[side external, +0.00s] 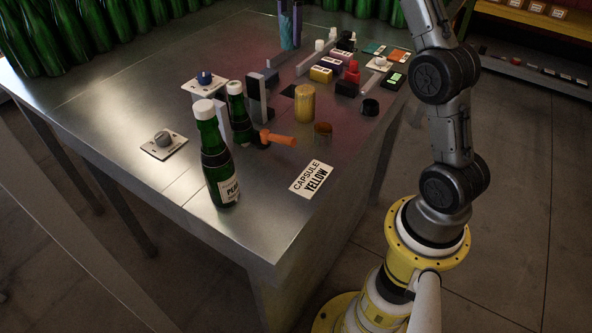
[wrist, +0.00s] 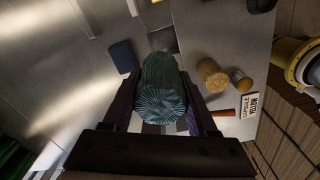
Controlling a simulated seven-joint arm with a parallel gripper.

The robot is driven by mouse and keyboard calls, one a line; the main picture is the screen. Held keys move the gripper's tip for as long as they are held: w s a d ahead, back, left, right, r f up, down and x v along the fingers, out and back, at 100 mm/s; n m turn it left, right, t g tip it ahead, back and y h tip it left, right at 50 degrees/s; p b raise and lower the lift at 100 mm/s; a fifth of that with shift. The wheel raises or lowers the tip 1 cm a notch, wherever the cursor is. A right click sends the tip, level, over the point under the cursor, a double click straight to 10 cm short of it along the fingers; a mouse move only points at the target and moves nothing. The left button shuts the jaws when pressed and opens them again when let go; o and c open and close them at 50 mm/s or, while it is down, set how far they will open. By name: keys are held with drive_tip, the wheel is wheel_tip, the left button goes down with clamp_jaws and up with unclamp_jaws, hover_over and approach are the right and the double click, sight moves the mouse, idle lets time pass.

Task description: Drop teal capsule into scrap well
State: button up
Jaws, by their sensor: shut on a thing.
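The teal capsule (wrist: 162,88), a ribbed foil cylinder, sits between the two dark purple fingers of my gripper (wrist: 160,100) in the wrist view. The fingers are shut on it, above the metal table. In the side external view, my gripper (side external: 291,36) shows at the top edge, with the teal capsule (side external: 285,30) partly hidden between the fingers. A dark square patch (wrist: 162,40) lies on the table just beyond the capsule in the wrist view. I cannot tell whether it is the scrap well.
Green bottles (side external: 217,160) stand at the table's front, near an orange-handled tool (side external: 278,138) and a gold cylinder (side external: 304,104). Small blocks and a red-topped item (side external: 352,72) crowd the right side. The left tabletop is largely clear.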

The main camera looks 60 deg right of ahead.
drive_tip(key=shift+s+d+f+m, duration=0.15)
drive_tip(key=shift+s+d+f, duration=0.1)
drive_tip(key=shift+d, duration=0.3)
drive_tip(key=shift+s+d+f+m, duration=0.15)
drive_tip(key=shift+s+d, duration=0.05)
drive_tip(key=shift+d, duration=0.35)
drive_tip(key=shift+f, duration=2.8)
drive_tip(key=o, duration=1.4)
drive_tip(key=shift+c, duration=0.2)
